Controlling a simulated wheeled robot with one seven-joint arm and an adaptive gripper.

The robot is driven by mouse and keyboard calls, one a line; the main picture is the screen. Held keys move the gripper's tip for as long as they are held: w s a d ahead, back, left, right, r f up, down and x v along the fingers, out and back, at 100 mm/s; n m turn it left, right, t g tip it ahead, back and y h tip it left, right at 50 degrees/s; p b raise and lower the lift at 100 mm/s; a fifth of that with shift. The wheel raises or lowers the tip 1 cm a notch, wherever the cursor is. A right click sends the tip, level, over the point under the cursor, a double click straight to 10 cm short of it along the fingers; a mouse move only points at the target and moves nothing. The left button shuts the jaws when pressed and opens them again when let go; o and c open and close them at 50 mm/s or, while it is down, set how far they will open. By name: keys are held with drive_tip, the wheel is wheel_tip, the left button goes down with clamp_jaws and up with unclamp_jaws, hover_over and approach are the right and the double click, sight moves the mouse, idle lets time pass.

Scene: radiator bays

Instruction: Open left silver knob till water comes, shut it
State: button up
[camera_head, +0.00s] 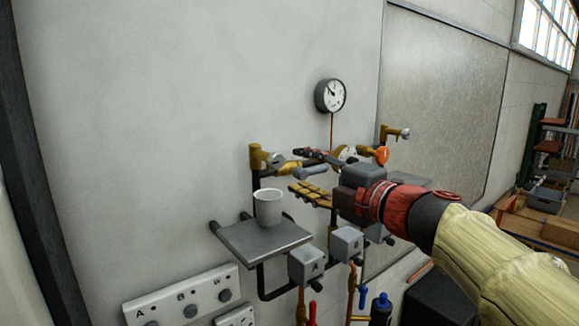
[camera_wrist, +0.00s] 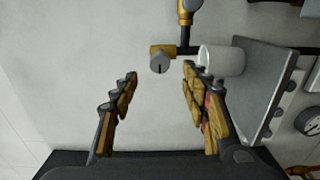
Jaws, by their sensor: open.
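The left silver knob (camera_head: 276,160) sits on a brass tap body (camera_head: 257,157) on the wall. In the wrist view the round grey knob (camera_wrist: 160,64), with a dark slot line, lies between and just beyond my fingertips. My gripper (camera_head: 297,172) is open and empty, to the right of the knob in the head view. In the wrist view my gripper (camera_wrist: 160,74) has its yellow-padded fingers spread either side of the knob, with no contact seen. A white cup (camera_head: 268,210) stands upright on a grey shelf (camera_head: 245,240) below the tap. No stream of water shows.
A round gauge (camera_head: 331,95) is above. Grey boxes (camera_head: 306,266) and a switch panel (camera_head: 183,298) are below. The wall left of the tap is clear.

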drive_tip(key=shift+v, duration=1.1)
